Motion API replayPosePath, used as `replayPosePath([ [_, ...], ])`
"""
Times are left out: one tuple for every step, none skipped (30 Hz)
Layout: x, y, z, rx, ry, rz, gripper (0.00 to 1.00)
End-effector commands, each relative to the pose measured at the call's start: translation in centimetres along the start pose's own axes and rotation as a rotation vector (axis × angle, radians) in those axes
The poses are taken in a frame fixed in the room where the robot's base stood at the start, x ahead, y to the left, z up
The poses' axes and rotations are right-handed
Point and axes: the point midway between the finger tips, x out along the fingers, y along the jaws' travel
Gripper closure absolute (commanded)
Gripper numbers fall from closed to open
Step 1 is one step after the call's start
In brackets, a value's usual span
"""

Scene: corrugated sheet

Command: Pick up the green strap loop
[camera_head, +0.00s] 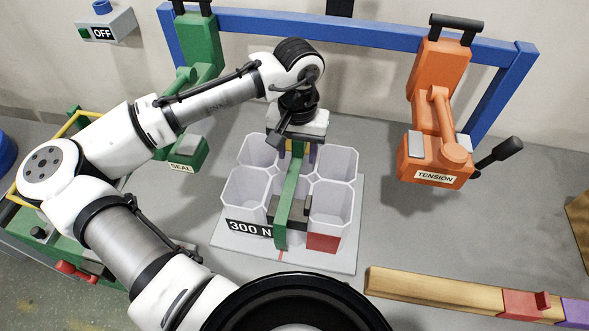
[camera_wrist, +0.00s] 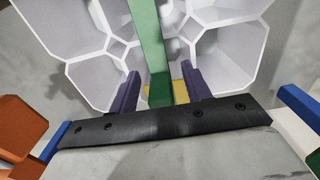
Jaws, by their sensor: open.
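The green strap loop (camera_head: 290,200) is a long flat band running down the middle of a white cluster of hexagonal cells (camera_head: 339,197), with its near end bent down the front. It also shows in the wrist view (camera_wrist: 147,40), passing between the two dark purple fingers. My gripper (camera_head: 300,155) points down over the far part of the strap; in the wrist view my gripper (camera_wrist: 161,88) is open, with a finger on either side of the band. I cannot tell whether either finger touches it. The strap's far end is hidden under my gripper.
A "300 N" label (camera_head: 249,228) and a red patch (camera_head: 323,243) mark the cluster's front. A green SEAL tool (camera_head: 186,157) stands left, an orange TENSION tool (camera_head: 437,150) right. A blue frame (camera_head: 375,28) spans behind. A wooden bar (camera_head: 430,287) lies front right.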

Motion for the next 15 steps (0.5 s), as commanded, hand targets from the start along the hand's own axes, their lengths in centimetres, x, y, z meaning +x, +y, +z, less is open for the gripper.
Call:
replayPosePath([
  [-0.01,0.00,0.00,0.000,0.000,0.000,0.52],
  [-0.01,0.00,0.00,0.000,0.000,0.000,0.54],
  [-0.02,0.01,0.00,0.000,0.000,0.000,0.60],
  [-0.02,0.00,0.00,0.000,0.000,0.000,0.64],
  [-0.03,0.01,-0.01,0.000,0.000,0.000,0.68],
  [-0.03,0.01,-0.01,0.000,0.000,0.000,0.73],
  [-0.04,0.01,-0.01,0.000,0.000,0.000,0.77],
  [-0.04,0.01,-0.01,0.000,0.000,0.000,0.81],
  [-0.04,0.01,-0.01,0.000,0.000,0.000,0.86],
  [-0.05,0.01,-0.01,0.000,0.000,0.000,0.90],
  [-0.05,0.01,-0.01,0.000,0.000,0.000,0.94],
  [-0.05,0.01,-0.01,0.000,0.000,0.000,0.99],
  [-0.06,0.01,-0.01,0.000,0.000,0.000,1.00],
  [-0.06,0.01,-0.01,0.000,0.000,0.000,1.00],
  [-0.06,0.01,-0.01,0.000,0.000,0.000,1.00],
])
